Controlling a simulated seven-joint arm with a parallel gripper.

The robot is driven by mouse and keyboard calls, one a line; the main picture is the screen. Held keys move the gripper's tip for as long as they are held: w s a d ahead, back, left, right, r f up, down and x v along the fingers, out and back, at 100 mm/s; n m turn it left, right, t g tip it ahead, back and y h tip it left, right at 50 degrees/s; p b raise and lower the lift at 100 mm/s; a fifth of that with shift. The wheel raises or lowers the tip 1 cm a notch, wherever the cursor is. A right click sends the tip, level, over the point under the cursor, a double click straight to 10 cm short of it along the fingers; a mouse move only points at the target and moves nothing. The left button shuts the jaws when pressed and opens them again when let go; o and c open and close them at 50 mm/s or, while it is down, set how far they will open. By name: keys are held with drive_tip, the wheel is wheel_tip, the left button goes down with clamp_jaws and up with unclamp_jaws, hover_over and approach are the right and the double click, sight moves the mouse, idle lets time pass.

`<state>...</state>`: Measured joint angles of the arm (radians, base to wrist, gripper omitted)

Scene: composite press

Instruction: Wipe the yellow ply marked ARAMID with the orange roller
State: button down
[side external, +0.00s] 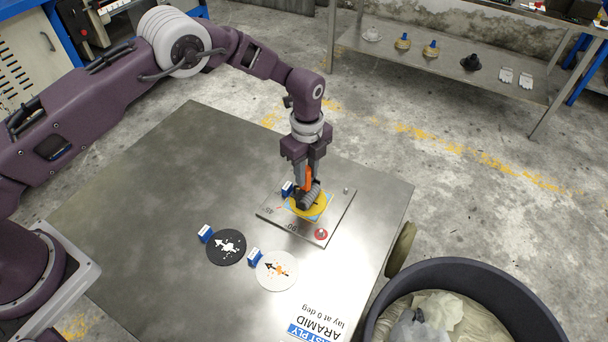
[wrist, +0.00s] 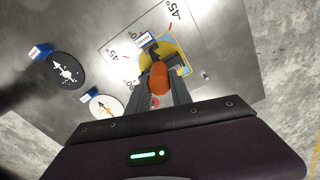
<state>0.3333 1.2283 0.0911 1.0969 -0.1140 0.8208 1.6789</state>
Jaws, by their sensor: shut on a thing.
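The yellow ply (side external: 296,211) is a round disc lying on the square metal plate (side external: 283,227) with angle marks. My gripper (side external: 308,172) is shut on the orange handle of the roller (side external: 306,180), which also shows in the wrist view (wrist: 159,78). The roller's dark grey ribbed head (side external: 310,194) is down over the yellow ply and seems to touch it. The head and fingers hide part of the ply.
A black disc (side external: 226,248) and a white disc (side external: 276,271), each with a blue tag, lie left of the plate. A red knob (side external: 321,234) sits at its near corner. A printed ARAMID card (side external: 318,324) lies in front. A bin (side external: 470,279) stands right of the table.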

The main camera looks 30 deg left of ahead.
drive_tip(key=shift+w+f, duration=0.1)
drive_tip(key=shift+w, duration=0.9)
wheel_tip(320, 180, up, 7)
idle(0.3)
